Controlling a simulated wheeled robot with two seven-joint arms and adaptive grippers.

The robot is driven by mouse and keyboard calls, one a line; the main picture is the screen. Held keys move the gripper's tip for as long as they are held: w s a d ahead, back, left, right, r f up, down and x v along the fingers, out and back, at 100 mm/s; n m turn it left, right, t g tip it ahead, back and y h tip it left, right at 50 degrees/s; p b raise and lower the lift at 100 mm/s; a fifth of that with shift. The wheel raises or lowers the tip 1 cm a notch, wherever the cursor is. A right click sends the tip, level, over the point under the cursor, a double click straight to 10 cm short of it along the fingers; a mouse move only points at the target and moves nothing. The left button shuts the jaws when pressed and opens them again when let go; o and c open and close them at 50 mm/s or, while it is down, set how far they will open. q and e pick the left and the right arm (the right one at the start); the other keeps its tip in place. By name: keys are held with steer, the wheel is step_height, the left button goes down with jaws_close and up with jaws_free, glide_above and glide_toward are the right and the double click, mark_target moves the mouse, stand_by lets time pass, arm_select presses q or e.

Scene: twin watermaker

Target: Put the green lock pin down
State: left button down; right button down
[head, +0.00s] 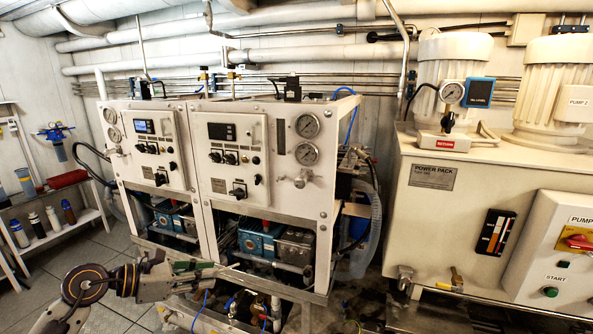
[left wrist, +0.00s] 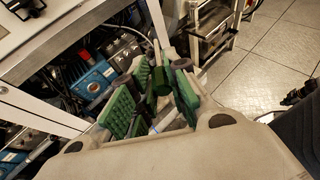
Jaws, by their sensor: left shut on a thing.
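My left gripper (head: 205,270) reaches in from the lower left in the head view, in front of the lower frame of the white watermaker cabinets (head: 235,160). It also shows in the left wrist view (left wrist: 157,100), its green ribbed pads to either side. It is shut on the green lock pin (left wrist: 160,82), a dark green piece between the pads, partly hidden by them. In the head view the pin cannot be told clearly from the green pads. The pin is held in the air. My right gripper is not in view.
Blue pumps (head: 258,240) sit in the open lower bays of the cabinets. A white shelf (head: 62,228) with several bottles stands at the left. The power pack (head: 450,210) stands at the right. Tiled floor (left wrist: 260,70) shows clear beyond the gripper in the left wrist view.

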arm_select(q)
steer(key=s+f, duration=0.4)
steer(key=f, duration=0.4)
steer(key=shift+d+p, duration=0.15)
steer(key=shift+p, duration=0.25)
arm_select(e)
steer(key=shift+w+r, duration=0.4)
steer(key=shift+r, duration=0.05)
arm_select(q)
steer(key=shift+r, duration=0.15)
